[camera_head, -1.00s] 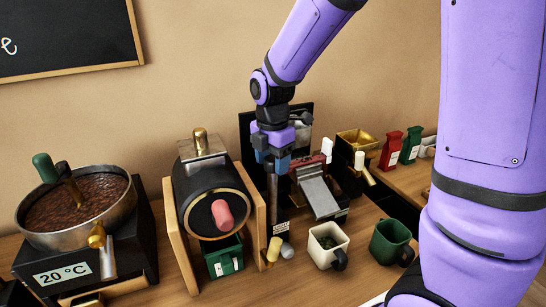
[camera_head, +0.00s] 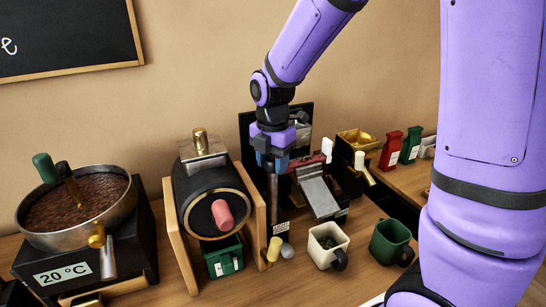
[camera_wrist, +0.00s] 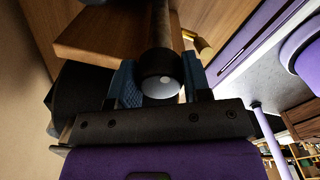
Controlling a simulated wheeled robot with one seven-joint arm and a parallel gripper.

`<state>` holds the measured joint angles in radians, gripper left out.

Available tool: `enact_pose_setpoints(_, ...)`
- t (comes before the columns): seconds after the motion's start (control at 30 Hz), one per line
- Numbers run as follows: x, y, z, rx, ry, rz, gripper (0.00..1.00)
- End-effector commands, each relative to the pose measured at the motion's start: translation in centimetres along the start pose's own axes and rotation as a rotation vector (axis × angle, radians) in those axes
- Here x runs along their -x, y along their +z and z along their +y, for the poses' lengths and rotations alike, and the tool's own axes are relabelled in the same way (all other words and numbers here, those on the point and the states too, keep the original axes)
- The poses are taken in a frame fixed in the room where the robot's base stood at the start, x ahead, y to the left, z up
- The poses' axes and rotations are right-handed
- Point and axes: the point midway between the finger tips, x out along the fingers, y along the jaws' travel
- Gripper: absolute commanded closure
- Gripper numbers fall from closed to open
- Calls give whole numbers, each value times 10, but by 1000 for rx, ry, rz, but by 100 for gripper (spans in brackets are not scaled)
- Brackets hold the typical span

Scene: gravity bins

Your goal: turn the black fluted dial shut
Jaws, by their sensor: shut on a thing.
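My gripper (camera_head: 272,165) points down at a grey upright pipe (camera_head: 273,200) between the wooden-framed drum and the counter machine. In the wrist view, my gripper's blue fingers (camera_wrist: 160,76) are shut on the black dial (camera_wrist: 157,62), one on each side. The dial is a round dark cap with a pale, shiny top, at the end of the pipe. Its flutes are too dark to make out. In the head view, the dial is hidden by my gripper.
The black drum (camera_head: 203,195) in its wooden frame stands close on the left. A tilted metal chute (camera_head: 318,197) is close on the right. A cream mug (camera_head: 327,245) and a green mug (camera_head: 390,241) stand in front. A bean pan (camera_head: 75,209) is at far left.

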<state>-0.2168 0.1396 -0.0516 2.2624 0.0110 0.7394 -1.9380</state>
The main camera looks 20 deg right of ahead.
Motion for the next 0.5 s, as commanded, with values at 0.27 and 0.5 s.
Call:
enact_pose_setpoints(0.27,0,0,0,-1,-1,0,39)
enact_pose_setpoints(0.5,3,0,0,-1,1,-1,39)
